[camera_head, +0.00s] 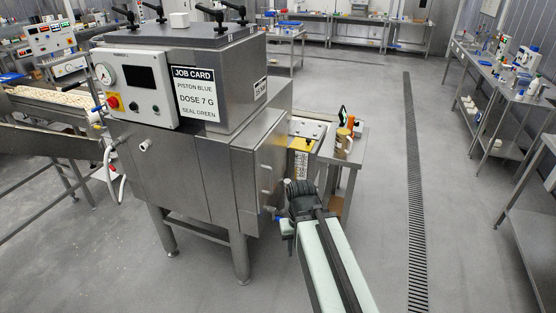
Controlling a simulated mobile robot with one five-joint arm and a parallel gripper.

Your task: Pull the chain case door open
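The chain case door (271,160) appears to be the steel panel on the right side of the machine's lower case. It carries a pale upright handle (266,178). The door looks closed against the case, though its far edge is hard to make out. My arm reaches in from the bottom, and its dark wrist stands right of the door. My gripper (277,214) is mostly hidden by the wrist; a small blue part shows low beside the door, below the handle. I cannot tell whether the fingers are open or touch anything.
The machine's legs stand left of my arm. The floor to the right is clear up to the drain grate (414,190) and the right-hand benches (510,110).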

